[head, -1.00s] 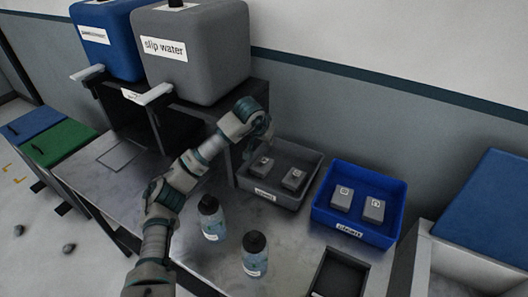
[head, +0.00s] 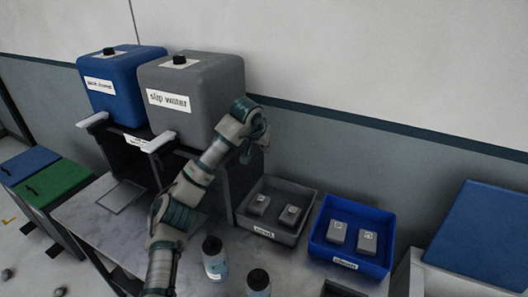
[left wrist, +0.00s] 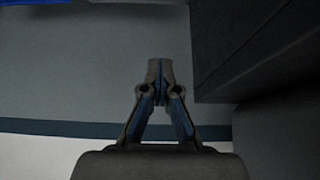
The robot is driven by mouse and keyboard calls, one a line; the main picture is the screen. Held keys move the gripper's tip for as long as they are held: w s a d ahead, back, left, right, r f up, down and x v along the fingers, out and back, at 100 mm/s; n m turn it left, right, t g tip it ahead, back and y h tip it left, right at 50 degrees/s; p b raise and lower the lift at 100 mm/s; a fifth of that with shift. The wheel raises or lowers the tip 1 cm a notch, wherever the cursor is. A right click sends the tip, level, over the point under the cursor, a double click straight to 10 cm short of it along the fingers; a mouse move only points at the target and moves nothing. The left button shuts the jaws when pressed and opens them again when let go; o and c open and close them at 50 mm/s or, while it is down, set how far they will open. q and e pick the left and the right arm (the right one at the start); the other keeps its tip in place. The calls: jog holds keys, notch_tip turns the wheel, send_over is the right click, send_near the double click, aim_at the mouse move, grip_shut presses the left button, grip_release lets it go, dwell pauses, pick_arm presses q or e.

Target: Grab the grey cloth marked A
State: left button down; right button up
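A grey tray (head: 250,227) on the table holds two grey block-like cloths, a left one (head: 259,205) and a right one (head: 290,215). A blue tray (head: 327,254) to its right holds two more, a left one (head: 338,232) and a right one (head: 367,243). Their letters are too small to read surely, so I cannot tell which is A. My left gripper (head: 262,137) is raised above and behind the grey tray, beside the grey container, touching no cloth. In the left wrist view its fingertips (left wrist: 157,66) meet, shut and empty. My right gripper is out of view.
A grey container (head: 205,95) and a blue container (head: 112,105) stand on a dark raised stand at the back left. Two clear bottles (head: 214,262) (head: 258,285) are in front of the grey tray. The wall (head: 330,145) is close behind the trays.

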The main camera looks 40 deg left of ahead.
pick_arm(q)
jog(key=shift+c, duration=1.9)
grip_release()
